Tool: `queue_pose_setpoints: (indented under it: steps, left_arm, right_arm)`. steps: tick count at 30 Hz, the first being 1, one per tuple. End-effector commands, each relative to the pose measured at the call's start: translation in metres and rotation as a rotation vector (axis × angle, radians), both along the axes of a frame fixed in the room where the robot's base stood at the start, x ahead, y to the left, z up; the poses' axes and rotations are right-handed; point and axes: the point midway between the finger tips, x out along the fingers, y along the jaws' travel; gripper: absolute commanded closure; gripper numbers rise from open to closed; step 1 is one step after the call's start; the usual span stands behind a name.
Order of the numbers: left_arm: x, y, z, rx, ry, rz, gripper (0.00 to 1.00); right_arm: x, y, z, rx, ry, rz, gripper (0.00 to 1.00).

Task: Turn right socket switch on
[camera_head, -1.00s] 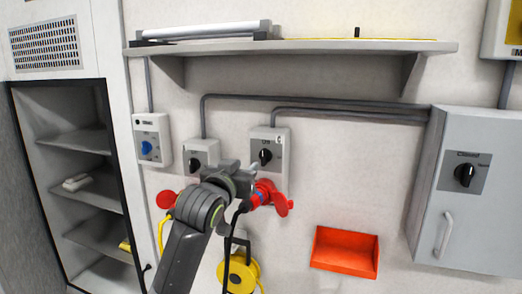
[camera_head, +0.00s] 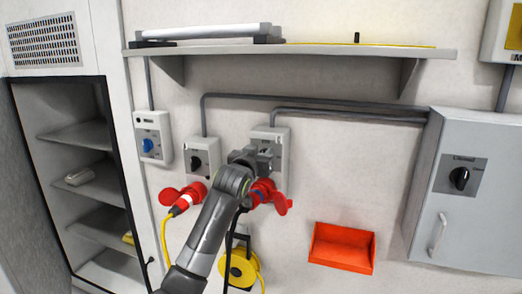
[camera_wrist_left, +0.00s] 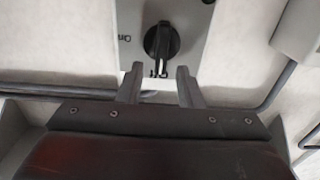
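The right socket (camera_head: 283,138) is a light grey wall box with a red outlet below it. A red plug with a black cable is at that outlet. Its black rotary switch is hidden by my left gripper (camera_head: 265,157) in the head view. In the left wrist view, a black knob (camera_wrist_left: 161,42) on a light plate shows between and beyond the fingertips, with upside-down lettering beside it, including "On". My left gripper (camera_wrist_left: 159,84) is open, its two fingers apart, with nothing visible between them. Whether they touch the knob cannot be told. My right gripper is not in view.
The left socket (camera_head: 203,148) has a black knob and a red plug (camera_head: 183,205) with a yellow cable. A box with a blue knob (camera_head: 147,146) is further left. A shelf (camera_head: 330,48) runs above; a red bin (camera_head: 343,247) and grey cabinet (camera_head: 478,140) are right.

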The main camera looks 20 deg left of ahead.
Motion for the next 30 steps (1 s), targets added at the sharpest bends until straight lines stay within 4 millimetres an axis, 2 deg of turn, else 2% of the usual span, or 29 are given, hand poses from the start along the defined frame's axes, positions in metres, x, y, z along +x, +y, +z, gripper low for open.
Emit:
queue_pose_setpoints:
  steps: [11, 19, 30]
  left_arm:
    - [0.0038, -0.0003, -0.0001, 0.000, 0.000, 0.000, 0.67]
    - [0.0036, -0.0002, -0.0001, 0.000, 0.000, 0.000, 1.00]
    - [0.0037, -0.0011, -0.0001, 0.032, 0.000, 0.000, 1.00]
  right_arm:
    - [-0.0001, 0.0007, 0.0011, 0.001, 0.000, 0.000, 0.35]
    - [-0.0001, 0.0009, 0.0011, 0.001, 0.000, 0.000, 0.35]
    - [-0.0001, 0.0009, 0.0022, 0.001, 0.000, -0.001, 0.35]
